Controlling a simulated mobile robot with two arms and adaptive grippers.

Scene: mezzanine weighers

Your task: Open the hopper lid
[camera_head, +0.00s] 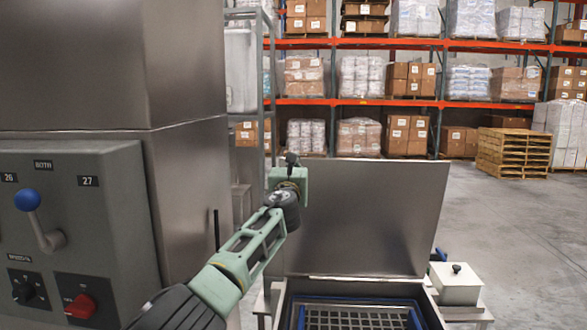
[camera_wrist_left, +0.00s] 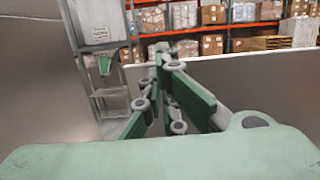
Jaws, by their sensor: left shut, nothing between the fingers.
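The hopper lid (camera_head: 375,220) is a flat grey metal panel. It stands raised, nearly upright, at the back of the hopper (camera_head: 432,308). The hopper's mouth is uncovered, and a dark grate (camera_head: 355,319) with a blue edge shows inside. My left gripper (camera_head: 291,158) is shut and empty at the lid's upper left corner; I cannot tell whether it touches the lid. In the left wrist view the fingers (camera_wrist_left: 161,48) are together, with the lid (camera_wrist_left: 268,85) to the right of and behind them. My right gripper is not in view.
A grey control panel (camera_head: 120,200) with a blue-knobbed lever (camera_head: 27,200) and a red switch (camera_head: 80,306) stands at the left, below a large metal housing (camera_head: 70,60). A pale box (camera_head: 455,284) sits right of the hopper. Pallet racks and open floor (camera_head: 500,230) lie beyond.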

